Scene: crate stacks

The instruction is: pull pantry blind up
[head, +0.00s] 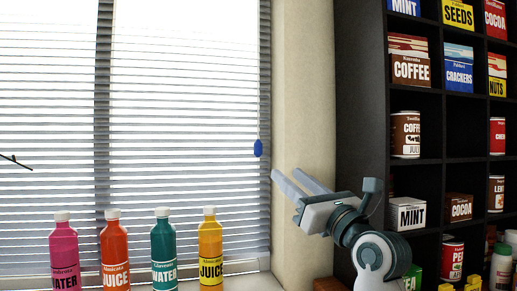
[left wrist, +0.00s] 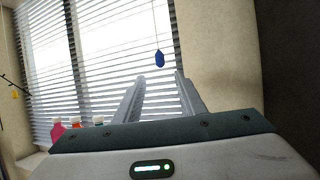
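The blind (head: 185,110) hangs lowered over the window, with light coming between its slats. It also shows in the left wrist view (left wrist: 100,95). A blue pull (head: 258,148) hangs on a thin cord at the blind's right edge. In the left wrist view the blue pull (left wrist: 160,58) appears just above and between the fingertips. My left gripper (head: 284,172) is open and empty, below and to the right of the pull in the head view, with its fingers pointing towards the window. It does not touch the pull. My right gripper is not in view.
Several bottles, including a pink one (head: 64,255) and a yellow one (head: 210,250), stand on the sill under the blind. A dark shelf (head: 362,100) with cans and boxes stands at the right. A thin dark twig-like thing (head: 15,161) shows at the left edge.

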